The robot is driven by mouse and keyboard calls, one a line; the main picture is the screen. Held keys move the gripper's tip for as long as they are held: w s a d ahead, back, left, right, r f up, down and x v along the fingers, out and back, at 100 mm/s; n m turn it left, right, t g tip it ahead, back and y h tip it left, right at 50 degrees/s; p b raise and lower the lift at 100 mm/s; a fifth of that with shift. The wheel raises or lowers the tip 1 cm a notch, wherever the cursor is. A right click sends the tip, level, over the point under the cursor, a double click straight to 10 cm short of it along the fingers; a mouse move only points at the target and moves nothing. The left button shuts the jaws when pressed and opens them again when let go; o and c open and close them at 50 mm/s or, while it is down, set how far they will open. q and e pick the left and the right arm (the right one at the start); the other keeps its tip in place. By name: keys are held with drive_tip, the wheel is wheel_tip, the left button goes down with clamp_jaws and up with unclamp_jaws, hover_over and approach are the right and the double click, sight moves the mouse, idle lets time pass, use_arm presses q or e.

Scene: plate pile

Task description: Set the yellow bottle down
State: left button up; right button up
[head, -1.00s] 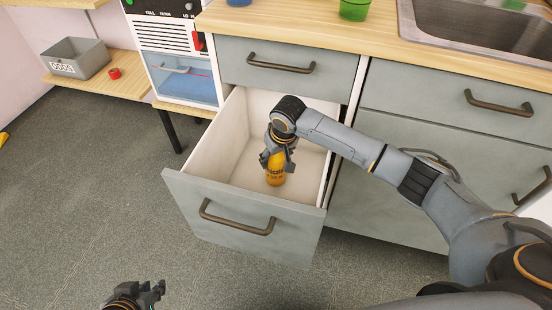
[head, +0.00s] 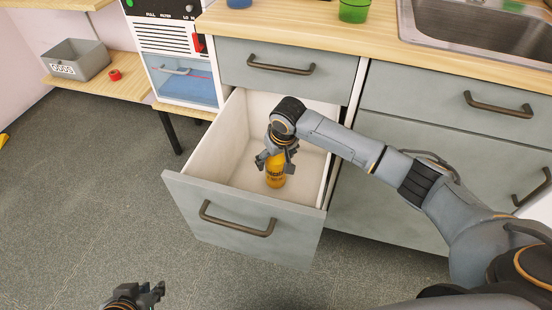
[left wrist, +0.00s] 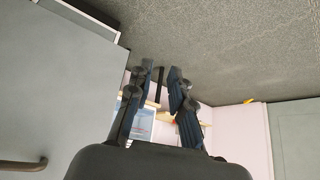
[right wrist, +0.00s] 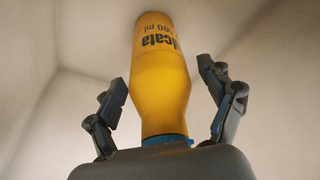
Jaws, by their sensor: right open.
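The yellow bottle (head: 275,172) stands inside the open lower drawer (head: 240,225), near its front right part. In the right wrist view the bottle (right wrist: 160,75) lies between the two fingers, with a gap on each side, its blue cap end toward the palm. My right gripper (head: 277,160) is open around the upper part of the bottle. My left gripper (head: 158,290) is low at the bottom of the head view, away from the drawer. In the left wrist view its fingers (left wrist: 158,85) are apart with nothing between them.
The drawer's walls enclose my right gripper. The countertop (head: 310,30) above holds a green cup (head: 354,10), a blue item (head: 239,3) and a sink (head: 480,30). The floor at left is clear.

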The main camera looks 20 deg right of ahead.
drive_tip(key=p+v, duration=0.1)
drive_tip(key=v, duration=0.2)
drive_tip(key=shift+r, duration=0.1)
drive_tip(key=p+v, duration=0.2)
drive_tip(key=v, duration=0.4)
drive_tip(key=shift+w, duration=0.15)
use_arm(q)
drive_tip(key=shift+s+a+f+g+y+p, duration=0.15)
drive_tip(key=shift+s+a+f+g, duration=0.15)
drive_tip(key=shift+s+g, duration=0.4)
drive_tip(key=shift+s+a+f+g+y+p, duration=0.15)
drive_tip(key=shift+s+f+g, duration=0.25)
drive_tip(key=shift+s, duration=0.45)
drive_tip(key=shift+s+a+f+g+y+p, duration=0.1)
drive_tip(key=shift+s+a+f+g, duration=0.3)
drive_tip(key=shift+s, duration=0.4)
use_arm(e)
drive_tip(key=shift+v, duration=1.4)
use_arm(q)
drive_tip(key=shift+d, duration=0.1)
